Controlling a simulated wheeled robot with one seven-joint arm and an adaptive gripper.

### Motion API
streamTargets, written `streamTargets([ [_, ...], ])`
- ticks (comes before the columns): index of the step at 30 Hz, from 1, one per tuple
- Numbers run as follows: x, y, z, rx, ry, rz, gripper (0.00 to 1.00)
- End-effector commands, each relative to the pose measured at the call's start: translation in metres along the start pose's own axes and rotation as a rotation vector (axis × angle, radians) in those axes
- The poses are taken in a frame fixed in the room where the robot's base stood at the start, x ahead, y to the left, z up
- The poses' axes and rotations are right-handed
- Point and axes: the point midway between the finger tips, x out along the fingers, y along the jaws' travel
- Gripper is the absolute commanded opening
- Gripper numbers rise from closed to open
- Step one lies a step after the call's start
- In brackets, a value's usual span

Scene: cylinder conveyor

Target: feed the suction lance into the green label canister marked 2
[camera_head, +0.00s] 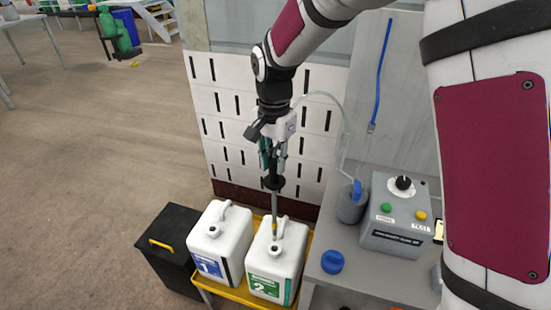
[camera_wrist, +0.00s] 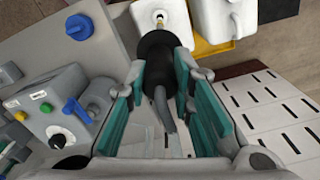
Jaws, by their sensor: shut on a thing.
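The white canister with the green label marked 2 (camera_head: 277,265) stands upright in a yellow tray (camera_head: 240,293), its neck open at the top. My gripper (camera_head: 272,160) is above it, shut on the suction lance (camera_head: 274,207) near its black collar. The lance hangs nearly upright, its lower end at the canister's neck. I cannot tell whether the tip is inside the opening or just above it. In the wrist view the lance's black collar (camera_wrist: 162,50) sits between the green finger pads, and the white canister (camera_wrist: 150,15) is beyond it.
A white canister with a blue label marked 1 (camera_head: 222,245) stands close on the left, beside a black box (camera_head: 170,245). On the right, the grey bench holds a blue cap (camera_head: 332,262), a grey cup (camera_head: 351,208) and a control box (camera_head: 395,220). A clear hose (camera_head: 343,120) arcs behind my gripper.

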Motion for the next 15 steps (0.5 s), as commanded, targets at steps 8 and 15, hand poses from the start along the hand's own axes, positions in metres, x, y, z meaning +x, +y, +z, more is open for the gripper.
streamTargets([
  [8,0.025,0.000,0.000,0.000,-0.002,0.003,0.00],
  [15,0.039,0.000,0.000,0.000,-0.001,0.002,0.00],
])
